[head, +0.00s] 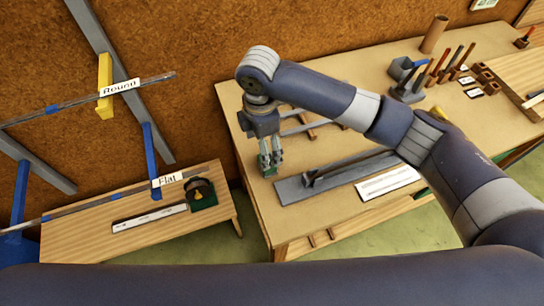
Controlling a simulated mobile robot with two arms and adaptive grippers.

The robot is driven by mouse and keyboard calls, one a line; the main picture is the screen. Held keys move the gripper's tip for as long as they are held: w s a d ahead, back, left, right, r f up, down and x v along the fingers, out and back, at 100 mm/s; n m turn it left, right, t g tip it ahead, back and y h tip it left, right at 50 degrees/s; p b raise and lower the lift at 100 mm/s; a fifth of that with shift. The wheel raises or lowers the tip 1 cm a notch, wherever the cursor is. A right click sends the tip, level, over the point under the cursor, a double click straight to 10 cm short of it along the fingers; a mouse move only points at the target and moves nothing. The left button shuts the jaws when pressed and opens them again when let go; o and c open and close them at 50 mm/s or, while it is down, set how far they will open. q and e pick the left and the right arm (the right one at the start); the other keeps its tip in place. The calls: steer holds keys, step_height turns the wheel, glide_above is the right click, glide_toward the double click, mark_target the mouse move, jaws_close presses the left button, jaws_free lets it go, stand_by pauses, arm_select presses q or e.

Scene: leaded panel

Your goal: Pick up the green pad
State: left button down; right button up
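My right gripper (270,170) points down over the left edge of the large workbench. Its fingers are close together, and small green patches show at them. I cannot tell whether these belong to the fingers or to a green pad between or below them. A dark green piece (207,203) lies at the right end of the low bench, partly covered by a rounded black and tan object (201,190). I cannot tell whether it is the green pad. My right gripper is to the right of it and apart from it. My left gripper is out of view.
The workbench (350,75) holds a long grey metal channel (335,178), a white printed strip (388,183) and a rack of tools (408,85). The low bench (80,238) holds a steel ruler (150,217). A rack labelled Round and Flat (105,75) stands left.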

mark_target(273, 171)
step_height(273, 171, down, 2)
steer(key=shift+a+f, duration=0.1)
steer(key=shift+f, duration=0.3)
steer(key=shift+w+d+f+p, duration=0.1)
steer(key=shift+d+f+p, duration=0.2)
steer(key=shift+p, duration=0.2)
steer(key=f+p, duration=0.1)
steer(key=f, duration=0.3)
steer(key=shift+a+f, duration=0.15)
steer(key=shift+a, duration=0.05)
steer(key=shift+f, duration=0.15)
steer(key=shift+c, duration=0.2)
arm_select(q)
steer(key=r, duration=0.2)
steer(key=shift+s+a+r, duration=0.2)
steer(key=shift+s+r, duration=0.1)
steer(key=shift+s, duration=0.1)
arm_select(e)
steer(key=c, duration=1.1)
